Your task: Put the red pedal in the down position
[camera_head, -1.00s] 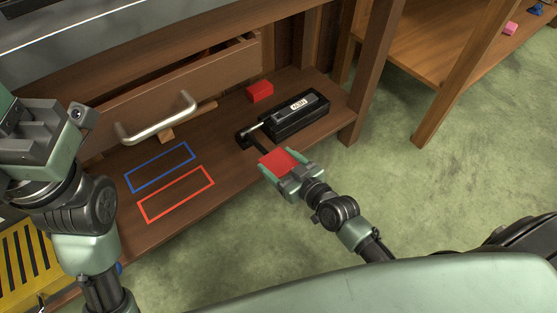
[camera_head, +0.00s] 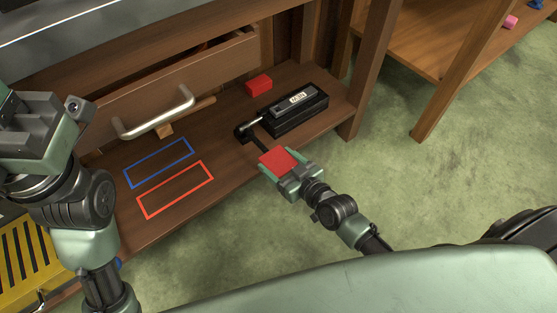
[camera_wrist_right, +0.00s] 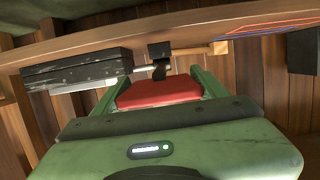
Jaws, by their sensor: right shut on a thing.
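The red pedal (camera_head: 277,160) is at the end of a short dark lever that comes from a black pedal unit (camera_head: 296,108) on the low wooden shelf. My right gripper (camera_head: 280,164) is shut on the red pedal, with one finger on each side of it, at the shelf's front edge. The right wrist view shows the red pedal (camera_wrist_right: 158,92) between the two green fingers, with the black unit (camera_wrist_right: 78,70) behind it to the left. My left gripper (camera_head: 30,125) is raised at the left edge, away from the pedal; its fingertips are not clear.
A red block (camera_head: 259,85) lies behind the pedal unit. A blue outline (camera_head: 160,163) and a red outline (camera_head: 176,190) mark the shelf. A drawer with a metal handle (camera_head: 155,116) stands partly open above. A table leg (camera_head: 470,75) stands at right; green floor lies in front.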

